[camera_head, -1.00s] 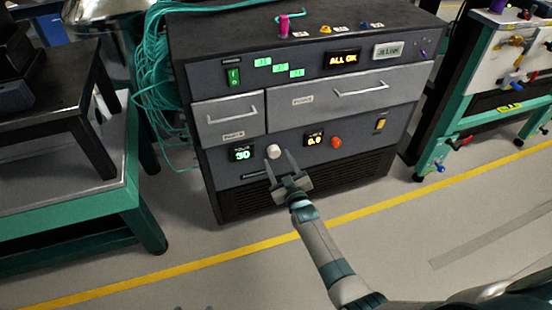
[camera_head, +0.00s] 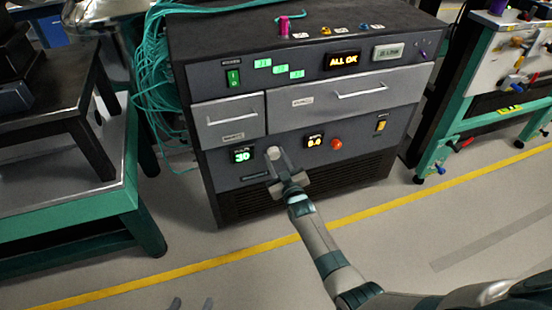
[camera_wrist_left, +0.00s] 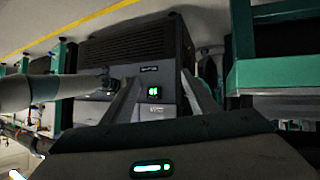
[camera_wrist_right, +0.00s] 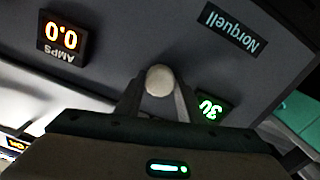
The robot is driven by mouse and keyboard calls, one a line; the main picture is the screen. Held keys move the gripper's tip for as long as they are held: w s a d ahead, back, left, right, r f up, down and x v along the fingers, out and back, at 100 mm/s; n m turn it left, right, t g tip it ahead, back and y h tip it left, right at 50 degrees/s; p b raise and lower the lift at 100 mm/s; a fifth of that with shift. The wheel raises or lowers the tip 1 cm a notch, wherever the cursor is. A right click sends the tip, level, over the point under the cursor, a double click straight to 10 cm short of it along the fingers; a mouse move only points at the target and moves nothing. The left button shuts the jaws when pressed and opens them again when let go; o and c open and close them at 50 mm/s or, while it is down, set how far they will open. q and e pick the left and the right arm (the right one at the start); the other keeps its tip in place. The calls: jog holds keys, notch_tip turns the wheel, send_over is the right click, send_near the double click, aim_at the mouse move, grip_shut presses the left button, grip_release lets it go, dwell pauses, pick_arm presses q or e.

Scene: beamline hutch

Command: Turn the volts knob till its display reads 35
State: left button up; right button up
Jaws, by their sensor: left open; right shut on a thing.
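The white volts knob (camera_head: 273,151) is on the lower front panel of the dark cabinet; it also shows as a round cap in the right wrist view (camera_wrist_right: 160,80). The green volts display (camera_head: 242,155) left of the knob reads 30; it is upside down and partly covered by a finger in the right wrist view (camera_wrist_right: 210,107). My right gripper (camera_head: 276,156) is shut on the knob, one finger on each side. My left gripper (camera_head: 191,303) is open and empty, only its fingertips showing at the bottom edge of the head view, well away from the cabinet.
The amps display (camera_head: 314,142) reads 0.0, with a red button (camera_head: 336,144) beside it. Two drawers above are closed. A green-framed bench (camera_head: 70,235) stands left and a panel rack (camera_head: 500,85) right. The floor in front is clear.

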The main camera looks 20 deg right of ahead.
aim_at(275, 157)
jog(key=shift+m, duration=1.1)
pick_arm(q)
jog(key=shift+s+a+f+g, duration=0.45)
jog(key=shift+s+f+g, duration=0.1)
jog(key=shift+f, duration=0.15)
pick_arm(e)
jog(key=shift+m, duration=0.9)
jog(key=o, duration=1.1)
jog(key=shift+c, duration=0.2)
pick_arm(q)
jog(key=shift+d+r, duration=0.1)
jog(key=shift+d, duration=0.1)
pick_arm(e)
jog(key=shift+s, duration=0.15)
jog(key=shift+s+p, duration=0.2)
jog(key=shift+p, duration=0.1)
jog(key=s, duration=0.2)
jog(key=shift+s+d+p, duration=0.1)
jog(key=shift+s+p, duration=0.2)
jog(key=shift+p, duration=0.1)
pick_arm(q)
jog(key=s+a+f+g+y+p, duration=0.2)
jog(key=s+a+f+g, duration=0.1)
jog(key=shift+s+a, duration=0.35)
jog(key=shift+a, duration=0.05)
pick_arm(e)
jog(key=s, duration=1.4)
jog(key=shift+d, duration=0.2)
